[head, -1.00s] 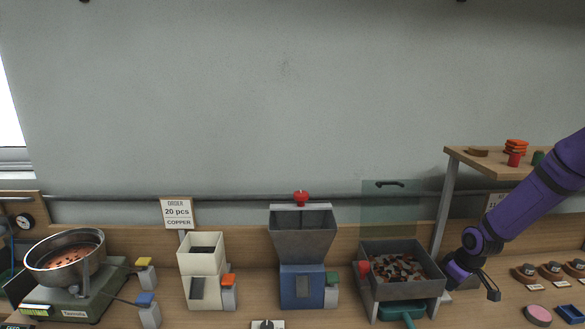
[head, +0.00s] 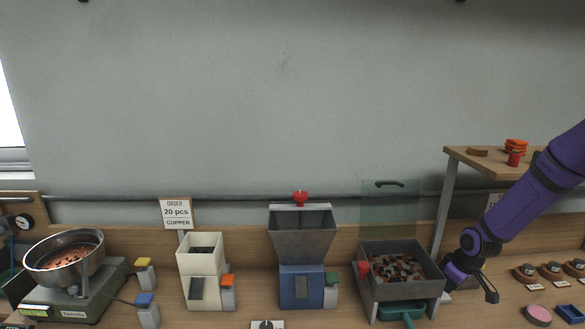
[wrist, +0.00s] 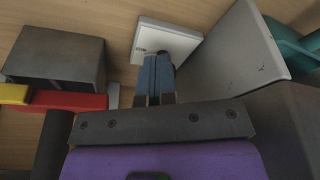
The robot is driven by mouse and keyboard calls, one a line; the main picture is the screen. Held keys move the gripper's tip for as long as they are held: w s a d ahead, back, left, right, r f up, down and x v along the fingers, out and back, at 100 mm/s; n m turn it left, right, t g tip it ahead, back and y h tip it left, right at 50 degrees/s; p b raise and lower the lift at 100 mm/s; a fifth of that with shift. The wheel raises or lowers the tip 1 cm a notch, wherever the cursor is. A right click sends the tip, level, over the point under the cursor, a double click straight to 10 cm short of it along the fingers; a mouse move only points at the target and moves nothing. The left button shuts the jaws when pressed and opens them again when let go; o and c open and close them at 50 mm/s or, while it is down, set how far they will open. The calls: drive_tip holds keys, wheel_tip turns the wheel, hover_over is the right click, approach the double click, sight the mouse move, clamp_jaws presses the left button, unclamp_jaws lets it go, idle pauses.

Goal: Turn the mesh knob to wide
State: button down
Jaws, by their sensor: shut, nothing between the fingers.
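My gripper (wrist: 158,62) is shut and empty in the wrist view, its blue-grey fingers side by side. The fingertips overlap the near edge of a white plate (wrist: 182,39) on the wooden top. A small dark mark shows on the plate beside the fingertips; I cannot make out a mesh knob or its setting, or whether the fingers touch anything.
The grey box wall (wrist: 235,50) is close on the right in the wrist view. A grey block (wrist: 60,55) and a red and yellow bar (wrist: 68,99) are on the left. The wooden shelf (head: 480,163) stands above and behind my arm. Small dishes lie to the right.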

drive_tip(key=shift+s+a+f, duration=0.35)
drive_tip(key=shift+a, duration=0.3)
drive_tip(key=shift+s+d, duration=0.15)
drive_tip(key=shift+s, duration=0.15)
wheel_tip(320, 180, up, 6)
drive_tip(key=shift+w+d, duration=0.2)
drive_tip(key=shift+d, duration=0.05)
drive_tip(key=shift+r, duration=0.1)
